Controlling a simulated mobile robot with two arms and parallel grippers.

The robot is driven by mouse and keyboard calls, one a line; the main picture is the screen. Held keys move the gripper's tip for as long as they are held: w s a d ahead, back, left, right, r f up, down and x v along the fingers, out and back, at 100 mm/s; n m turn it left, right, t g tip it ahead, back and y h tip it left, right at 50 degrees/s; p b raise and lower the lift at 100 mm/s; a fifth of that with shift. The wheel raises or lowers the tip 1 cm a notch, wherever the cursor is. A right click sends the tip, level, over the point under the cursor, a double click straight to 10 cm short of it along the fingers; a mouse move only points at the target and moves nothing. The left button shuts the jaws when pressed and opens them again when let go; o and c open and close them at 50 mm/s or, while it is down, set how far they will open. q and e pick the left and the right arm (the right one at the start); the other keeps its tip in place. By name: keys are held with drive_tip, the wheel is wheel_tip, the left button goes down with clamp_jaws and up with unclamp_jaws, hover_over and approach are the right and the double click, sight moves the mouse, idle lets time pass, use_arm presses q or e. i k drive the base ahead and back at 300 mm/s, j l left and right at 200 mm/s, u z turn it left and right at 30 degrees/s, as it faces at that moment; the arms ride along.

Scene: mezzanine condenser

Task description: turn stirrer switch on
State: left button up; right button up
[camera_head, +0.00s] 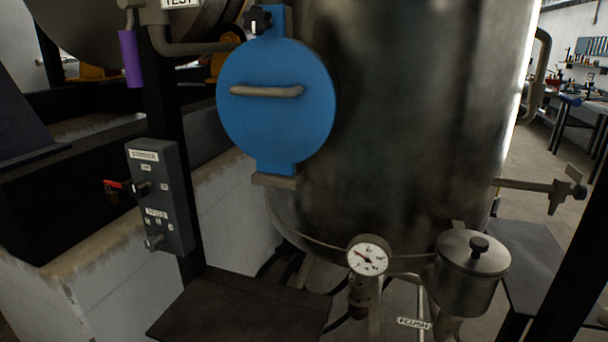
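A grey control box (160,197) is fixed to a dark post at the left. A small pale label (143,155) is at its top, but its text is too small to read surely. Below it a dark switch knob (143,188) sticks out of the box front, with small marks above and beside it. A second knob (153,242) sits low on the box under another label. I cannot tell which setting either knob is at. Neither of my grippers is in view.
A red-handled part (114,185) shows just left of the box. A large metal vessel (410,120) with a blue round hatch (277,108) stands to the right. A dark plate (240,308) lies below the box. A gauge (368,256) and lidded pot (468,275) are lower right.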

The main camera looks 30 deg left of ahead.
sight(139, 189)
drive_tip(key=u, duration=1.9)
drive_tip(key=i+j, duration=0.15)
drive_tip(key=j, duration=0.3)
drive_tip(key=i+j+z, duration=0.1)
drive_tip(key=j, duration=0.35)
drive_tip(key=i+j, duration=0.15)
drive_tip(key=j, duration=0.3)
drive_tip(key=i+j+z, duration=0.1)
drive_tip(key=j, duration=0.35)
